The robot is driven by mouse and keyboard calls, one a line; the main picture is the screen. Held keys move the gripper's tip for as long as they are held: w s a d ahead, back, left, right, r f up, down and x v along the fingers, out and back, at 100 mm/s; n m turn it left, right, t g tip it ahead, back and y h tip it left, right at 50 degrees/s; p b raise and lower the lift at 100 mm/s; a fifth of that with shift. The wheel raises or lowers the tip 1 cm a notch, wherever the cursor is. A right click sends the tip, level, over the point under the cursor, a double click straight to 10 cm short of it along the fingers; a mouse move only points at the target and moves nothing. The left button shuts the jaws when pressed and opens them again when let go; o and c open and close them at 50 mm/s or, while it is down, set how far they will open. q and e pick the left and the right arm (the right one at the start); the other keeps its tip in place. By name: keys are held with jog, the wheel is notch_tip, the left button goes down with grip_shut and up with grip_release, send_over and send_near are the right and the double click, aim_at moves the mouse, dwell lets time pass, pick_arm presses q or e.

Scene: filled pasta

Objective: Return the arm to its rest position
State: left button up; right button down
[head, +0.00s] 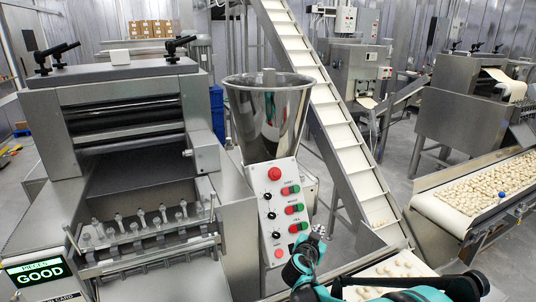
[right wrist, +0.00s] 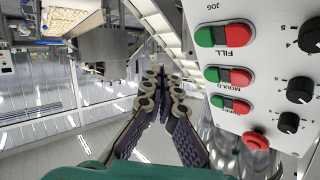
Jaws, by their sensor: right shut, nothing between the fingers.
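My right gripper (head: 317,236) is at the lower middle of the head view, just right of the control panel (head: 269,222). In the right wrist view its two dark fingers (right wrist: 161,76) are closed together with nothing between them. The panel also shows there, upside down, at the right (right wrist: 262,75), beside the fingers; no contact is visible. It carries red and green button pairs, black knobs and a red stop button (head: 274,174). My teal right arm runs along the bottom of the head view. My left gripper is not in view.
A steel hopper (head: 243,112) stands above the panel. A sheeting machine (head: 118,85) fills the left, with a screen (head: 40,273) reading "GOOD". An inclined conveyor (head: 338,131) rises behind my gripper. A belt of pasta pieces (head: 480,190) lies at right.

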jog(key=s+d+r+n+g, duration=0.2)
jog(key=s, duration=0.8)
jog(key=s+a+f+n+g+y, duration=0.2)
jog(key=s+n+y, duration=0.1)
jog(key=s, duration=0.9)
jog(key=s+a+f+n+g+y, duration=0.2)
jog(key=s+a+y, duration=0.1)
jog(key=s, duration=0.8)
jog(key=shift+s+a+n+y, duration=0.2)
jog(key=shift+s+n+y, duration=0.1)
jog(key=shift+s+n, duration=0.1)
